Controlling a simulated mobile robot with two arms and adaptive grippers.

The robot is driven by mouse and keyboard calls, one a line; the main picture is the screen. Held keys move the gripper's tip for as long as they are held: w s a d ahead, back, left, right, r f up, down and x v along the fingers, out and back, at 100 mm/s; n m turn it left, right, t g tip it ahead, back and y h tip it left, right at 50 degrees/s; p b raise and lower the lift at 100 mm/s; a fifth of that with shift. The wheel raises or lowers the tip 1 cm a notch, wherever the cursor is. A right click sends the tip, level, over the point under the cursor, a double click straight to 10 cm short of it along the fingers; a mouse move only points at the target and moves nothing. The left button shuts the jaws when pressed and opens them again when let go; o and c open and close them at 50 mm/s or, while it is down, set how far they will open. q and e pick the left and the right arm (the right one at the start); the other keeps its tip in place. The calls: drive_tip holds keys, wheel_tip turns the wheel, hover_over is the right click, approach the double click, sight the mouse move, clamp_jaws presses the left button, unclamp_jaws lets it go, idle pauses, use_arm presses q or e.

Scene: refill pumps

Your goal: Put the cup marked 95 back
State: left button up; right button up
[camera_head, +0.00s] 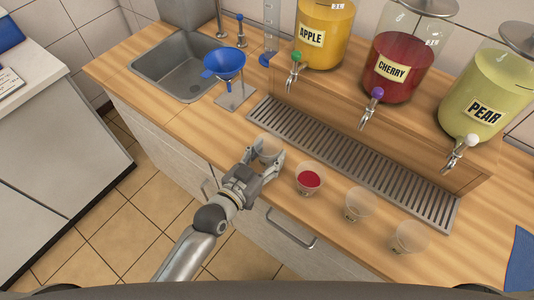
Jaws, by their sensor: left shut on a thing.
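My left gripper (264,159) is shut on a clear, empty-looking cup (268,146) at the front of the counter, close to the left part of the drip grate. The fingers cover the lower part of this cup, and I cannot tell whether it touches the counter. A cup with red liquid (308,181) stands just to the right. Two more clear, empty-looking cups (358,204) (410,238) stand further right in the same row. Small marks on the cups are too small to read, so I cannot tell which is marked 95. My right gripper is not in view.
Dispensers labelled APPLE (322,38), CHERRY (394,68) and PEAR (486,98) stand behind the drip grate (350,158). A blue funnel (224,64) on a stand and a sink (176,70) are at the left. The counter (205,125) is clear left of the held cup.

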use_arm(q)
drive_tip(key=shift+f, duration=0.1)
drive_tip(key=shift+f, duration=0.15)
drive_tip(key=o, duration=1)
drive_tip(key=shift+o, duration=0.4)
